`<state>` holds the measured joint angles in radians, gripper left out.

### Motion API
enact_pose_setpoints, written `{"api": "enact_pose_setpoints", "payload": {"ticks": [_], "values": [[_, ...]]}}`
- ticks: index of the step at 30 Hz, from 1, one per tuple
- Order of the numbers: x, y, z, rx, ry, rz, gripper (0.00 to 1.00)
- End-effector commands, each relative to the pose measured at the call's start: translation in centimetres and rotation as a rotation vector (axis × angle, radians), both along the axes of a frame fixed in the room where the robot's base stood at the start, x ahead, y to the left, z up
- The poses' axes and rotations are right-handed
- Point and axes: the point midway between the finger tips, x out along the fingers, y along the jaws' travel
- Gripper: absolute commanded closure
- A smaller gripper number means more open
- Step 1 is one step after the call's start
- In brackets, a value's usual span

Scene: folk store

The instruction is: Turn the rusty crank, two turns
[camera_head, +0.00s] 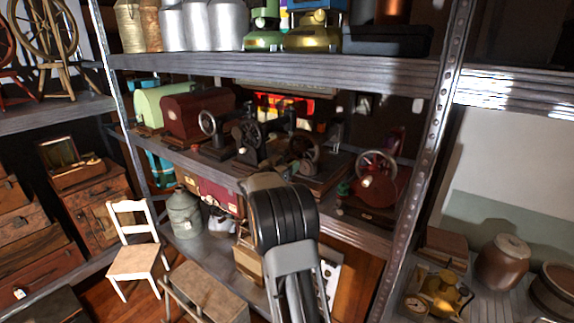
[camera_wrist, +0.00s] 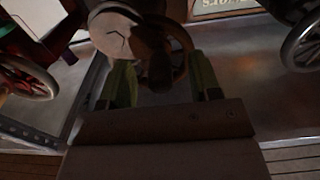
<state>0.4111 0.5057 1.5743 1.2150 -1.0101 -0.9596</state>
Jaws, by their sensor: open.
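In the wrist view, the two green fingers of my gripper (camera_wrist: 163,80) are spread open. A brown, rusty-looking crank wheel (camera_wrist: 184,48) stands just beyond them. A dark, knob-like end (camera_wrist: 160,70) shows between the fingers, and I cannot tell whether either finger touches it. A pale round part (camera_wrist: 112,36) sits beside the wheel. In the head view, the brown wheel (camera_head: 304,153) is on a small machine on the middle shelf. My arm rises in front of that shelf, and my fingertips are hidden there.
A black machine with a wheel (camera_head: 248,137) stands left of the brown wheel, and a red machine (camera_head: 376,180) stands right. The upper shelf (camera_head: 330,70) is overhead. A metal upright (camera_head: 434,130) is at the right. A white chair (camera_head: 135,250) stands lower left.

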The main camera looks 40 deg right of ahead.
Motion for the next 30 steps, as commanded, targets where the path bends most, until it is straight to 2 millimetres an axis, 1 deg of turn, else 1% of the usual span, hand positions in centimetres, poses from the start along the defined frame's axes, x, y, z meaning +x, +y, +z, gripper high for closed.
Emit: {"api": "enact_pose_setpoints", "payload": {"ticks": [30], "values": [[-1.9, 8.0, 0.0, 0.001, 0.0, 0.002, 0.43]]}}
